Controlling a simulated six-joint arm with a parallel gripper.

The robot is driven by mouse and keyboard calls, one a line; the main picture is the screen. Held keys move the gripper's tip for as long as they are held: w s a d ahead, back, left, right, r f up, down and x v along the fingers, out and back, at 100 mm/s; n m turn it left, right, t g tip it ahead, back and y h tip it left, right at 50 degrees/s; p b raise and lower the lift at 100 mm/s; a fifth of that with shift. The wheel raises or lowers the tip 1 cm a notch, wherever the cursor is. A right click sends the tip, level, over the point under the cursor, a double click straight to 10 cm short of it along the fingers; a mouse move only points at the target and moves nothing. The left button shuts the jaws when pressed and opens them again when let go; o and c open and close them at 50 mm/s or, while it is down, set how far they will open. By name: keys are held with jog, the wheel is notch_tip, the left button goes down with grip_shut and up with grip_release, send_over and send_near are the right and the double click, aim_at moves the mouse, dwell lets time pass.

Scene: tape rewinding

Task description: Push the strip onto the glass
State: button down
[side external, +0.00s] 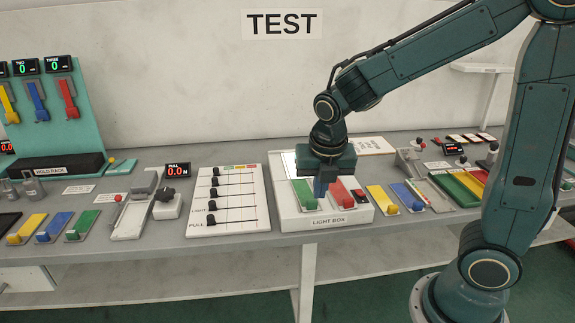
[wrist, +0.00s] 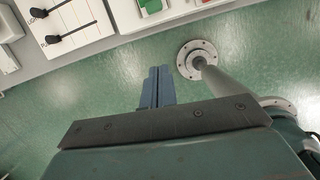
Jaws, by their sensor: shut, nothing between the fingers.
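The white light box (side external: 285,217) stands right of the middle of the bench, with its name label on the front. A green strip piece (side external: 304,196) lies on its left part and a red one (side external: 341,194) on its right part. I cannot tell which one the task means. My gripper (side external: 320,192) is shut and empty, pointing down between the green and red pieces. I cannot tell whether its tips touch anything. In the wrist view its blue fingers (wrist: 157,88) are together, and a bit of green and white shows at the top edge. My gripper hides part of the glass.
A white board with several black sliders (side external: 228,198) is just left of the light box. Yellow (side external: 382,198) and blue (side external: 407,195) pieces lie close to its right. A tape stand (side external: 138,205) and a teal rack (side external: 70,110) are farther left. The wall rises behind.

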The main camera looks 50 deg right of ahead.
aim_at(299, 181)
jog(key=shift+w+f+n, duration=0.15)
jog(key=shift+n, duration=0.15)
jog(key=shift+f, duration=0.15)
jog(key=w+d+f, duration=0.1)
jog(key=f, duration=0.2)
jog(key=w+d+f, duration=0.1)
jog(key=f, duration=0.2)
jog(key=w+d+f, duration=0.1)
jog(key=f, duration=0.2)
jog(key=shift+w+d+f, duration=0.2)
jog(key=shift+w+d, duration=0.1)
jog(key=shift+d, duration=0.05)
jog(key=shift+w+d, duration=0.45)
jog(key=shift+d, duration=0.1)
jog(key=w+d, duration=1.2)
jog(key=shift+d, duration=0.2)
jog(key=shift+a, duration=0.1)
dwell(0.3)
